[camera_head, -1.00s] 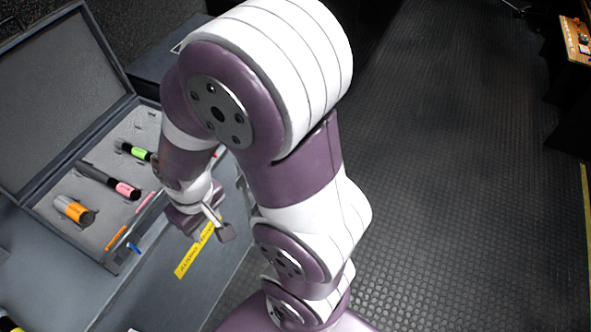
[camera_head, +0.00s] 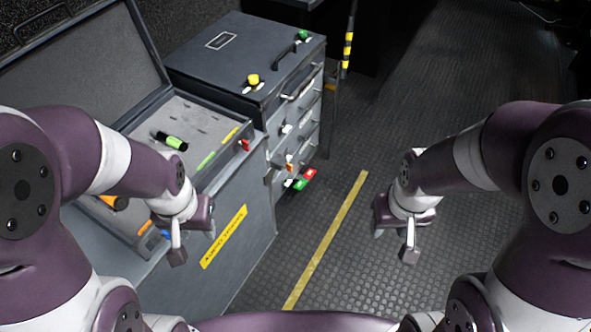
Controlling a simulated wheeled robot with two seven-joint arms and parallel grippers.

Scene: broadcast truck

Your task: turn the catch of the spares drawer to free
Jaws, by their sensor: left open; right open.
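A dark grey drawer cabinet (camera_head: 236,72) stands beyond the open case. Its narrow front shows several stacked drawers with small coloured parts, including a white one (camera_head: 286,129) and an orange one (camera_head: 290,167). Which drawer is the spares drawer, and how its catch is turned, I cannot tell. My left gripper (camera_head: 191,241) is open and empty beside the yellow label, nearer to me than the cabinet. My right gripper (camera_head: 395,241) is open and empty over the floor, right of the cabinet and apart from it.
An open foam-lined case (camera_head: 192,116) holds a green-and-black marker (camera_head: 170,140) at left. A yellow label (camera_head: 223,237) is on the grey counter side. Red and green pieces (camera_head: 304,180) are low by the cabinet. The dark studded floor (camera_head: 330,235) has a yellow line and is clear.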

